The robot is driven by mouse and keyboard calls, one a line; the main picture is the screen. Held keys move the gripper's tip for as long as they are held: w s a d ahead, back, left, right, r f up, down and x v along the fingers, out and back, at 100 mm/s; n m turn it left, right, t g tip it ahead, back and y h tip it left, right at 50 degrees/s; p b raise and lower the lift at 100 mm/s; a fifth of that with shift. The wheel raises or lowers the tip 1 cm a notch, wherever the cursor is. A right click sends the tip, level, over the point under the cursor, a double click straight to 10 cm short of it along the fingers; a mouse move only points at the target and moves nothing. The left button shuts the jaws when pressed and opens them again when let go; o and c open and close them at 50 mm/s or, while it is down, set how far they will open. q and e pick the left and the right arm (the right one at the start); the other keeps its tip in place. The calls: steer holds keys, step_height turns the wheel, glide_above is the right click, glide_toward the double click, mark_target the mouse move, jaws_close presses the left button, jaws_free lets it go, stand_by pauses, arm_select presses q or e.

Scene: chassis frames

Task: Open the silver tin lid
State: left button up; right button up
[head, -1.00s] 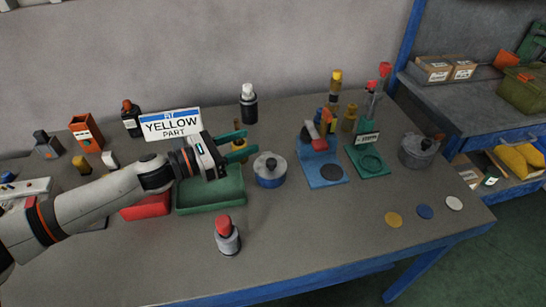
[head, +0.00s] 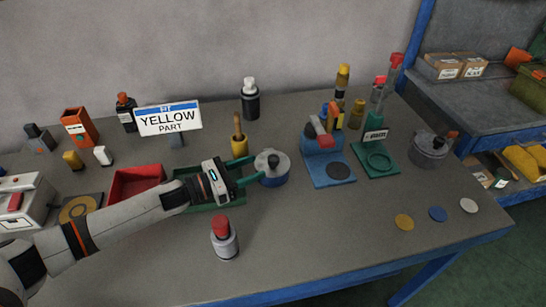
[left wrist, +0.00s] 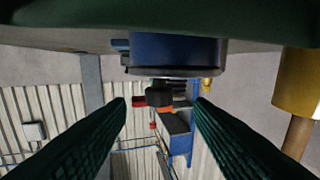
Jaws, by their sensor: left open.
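A blue tin (head: 273,180) with a silver lid (head: 263,161) and black knob (head: 273,158) stands upright right of the green tray. In the left wrist view, which looks upside down, the blue tin (left wrist: 175,50) is straight ahead and a dark knob (left wrist: 158,84) shows between the fingertips; contact cannot be told. My right gripper is not seen.
The green tray (head: 225,205) lies under my left gripper. A yellow pot with a wooden handle (head: 239,147) stands close behind it. A red-capped bottle (head: 224,240) stands in front. A blue stand (head: 330,172) is right of the tin.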

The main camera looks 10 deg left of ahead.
mark_target(273, 158)
arm_select(q)
steer(key=x, duration=0.4)
steer(key=p+x, duration=0.1)
steer(key=x, duration=0.1)
steer(key=shift+w+d+r, duration=0.15)
steer(key=shift+d+r, duration=0.2)
steer(key=shift+c, duration=0.2)
jaws_close()
